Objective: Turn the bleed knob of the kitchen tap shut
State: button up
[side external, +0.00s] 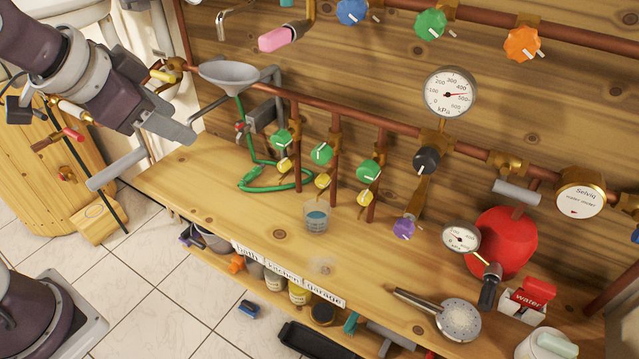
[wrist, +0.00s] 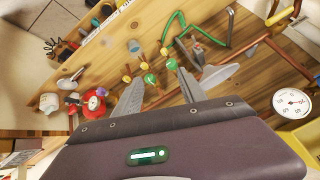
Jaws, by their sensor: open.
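Three taps with green knobs and smaller yellow knobs below them hang on copper pipes. The shelf edge label (side external: 287,274) reads bath, kitchen, garage from left to right. By that order, the kitchen tap is the middle one, with its green knob (side external: 321,153) and yellow bleed knob (side external: 322,181). The yellow knob also shows small in the wrist view (wrist: 144,66); its turn position is too small to read. A cup (side external: 316,218) with blue liquid stands below it. My gripper (side external: 146,160) is open and empty, left of the taps and apart from them; its fingers also show in the wrist view (wrist: 160,77).
A funnel (side external: 229,77) with a green hose (side external: 272,187) stands between my gripper and the taps. Right of the taps are a purple knob (side external: 404,228), a gauge (side external: 449,94), a red tank (side external: 505,243) and a shower head (side external: 459,319).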

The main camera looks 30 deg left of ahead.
jog(key=w+d+f+m+t+h, duration=0.1)
jog(key=w+d+f+m+h, duration=0.25)
jog(key=w, duration=0.55)
jog(key=w+d+f+m+t, duration=0.1)
jog(key=w+d+f+m, duration=0.25)
jog(key=w+f, duration=0.4)
jog(key=w+d+f+m+t+h, duration=0.2)
jog(key=w+d+f+m+h, duration=0.15)
jog(key=d+f, duration=0.3)
jog(key=n+t+y, duration=0.6)
jog(key=n, duration=0.6)
send_near(319, 184)
jog(key=w, duration=1)
jog(key=shift+d, duration=0.15)
jog(key=shift+c, duration=0.5)
